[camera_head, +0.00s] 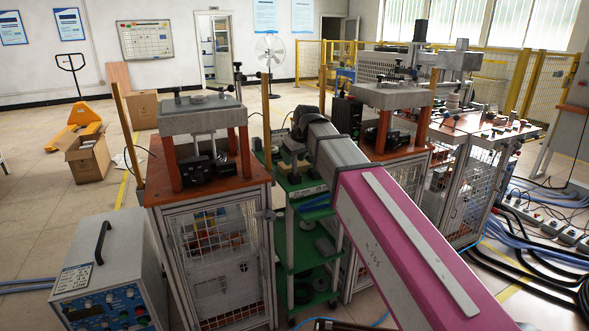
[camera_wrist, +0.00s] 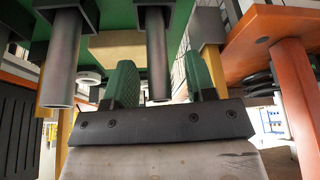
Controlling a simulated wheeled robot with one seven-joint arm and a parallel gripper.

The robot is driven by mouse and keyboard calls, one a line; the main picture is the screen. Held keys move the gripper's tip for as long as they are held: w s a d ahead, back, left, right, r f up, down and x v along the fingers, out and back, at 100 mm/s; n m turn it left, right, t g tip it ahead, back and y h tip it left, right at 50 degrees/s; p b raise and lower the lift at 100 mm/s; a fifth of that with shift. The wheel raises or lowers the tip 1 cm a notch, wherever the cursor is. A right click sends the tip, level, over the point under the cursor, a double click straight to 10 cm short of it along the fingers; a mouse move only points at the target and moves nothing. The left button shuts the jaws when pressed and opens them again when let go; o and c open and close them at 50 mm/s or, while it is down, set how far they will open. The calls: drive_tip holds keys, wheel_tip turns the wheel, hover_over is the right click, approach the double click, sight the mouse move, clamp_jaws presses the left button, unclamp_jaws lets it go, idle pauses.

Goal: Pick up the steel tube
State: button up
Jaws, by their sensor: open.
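In the wrist view, which appears upside down, a dark grey steel tube (camera_wrist: 157,45) extends from a green surface (camera_wrist: 115,14). It lies between the two green-padded fingers of my gripper (camera_wrist: 158,76), with a visible gap on each side. My gripper is open, and neither finger appears to touch the tube. A second, similar tube (camera_wrist: 66,60) is to the left, outside the fingers. In the head view, my arm hides the gripper, and I cannot make out the tube near the green trolley (camera_head: 308,203).
Two orange-topped stations with presses, left (camera_head: 255,172) and right (camera_head: 388,153), flank the trolley closely. In the wrist view, an orange leg (camera_wrist: 299,95) is close on the right. A control box (camera_head: 108,262) stands at front left. Open floor is at far left.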

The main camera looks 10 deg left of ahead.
drive_tip(key=shift+w+a+f, duration=0.15)
drive_tip(key=shift+w+f, duration=0.05)
drive_tip(key=shift+f, duration=0.45)
clamp_jaws()
drive_tip(key=shift+r, duration=0.15)
drive_tip(key=r, duration=0.4)
drive_tip(key=shift+s+a+r, duration=0.1)
drive_tip(key=shift+s+r, duration=0.05)
drive_tip(key=shift+s, duration=0.05)
drive_tip(key=s+a+r, duration=0.5)
drive_tip(key=s+r, duration=0.2)
drive_tip(key=s, duration=0.3)
wheel_tip(320, 180, up, 7)
